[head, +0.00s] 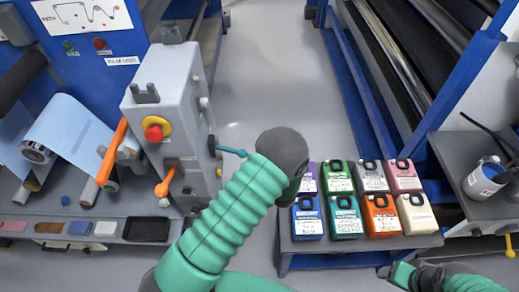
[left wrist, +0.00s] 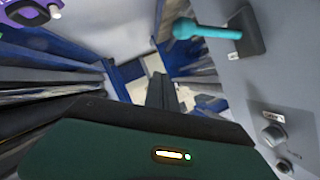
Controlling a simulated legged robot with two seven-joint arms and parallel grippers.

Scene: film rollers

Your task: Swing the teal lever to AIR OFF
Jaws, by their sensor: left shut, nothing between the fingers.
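The teal lever (head: 231,151) sticks out to the right from the side face of the grey control box (head: 165,95). In the left wrist view the lever (left wrist: 208,31) is at the upper right, pointing left from a dark mount on the grey panel. A small label beside it is too small to read. My left gripper (left wrist: 162,92) shows its dark fingers together and empty, apart from the lever. In the head view my left arm's dark wrist is right of the lever and hides the gripper. My right gripper (head: 402,274) is partly seen at the bottom right; its jaws are unclear.
The box carries a red button (head: 154,133) and an orange lever (head: 165,183). A bench (head: 352,245) of several coloured containers stands at the right, close to my left arm. A blue roller machine is at the left, and open floor (head: 280,70) lies between the machines.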

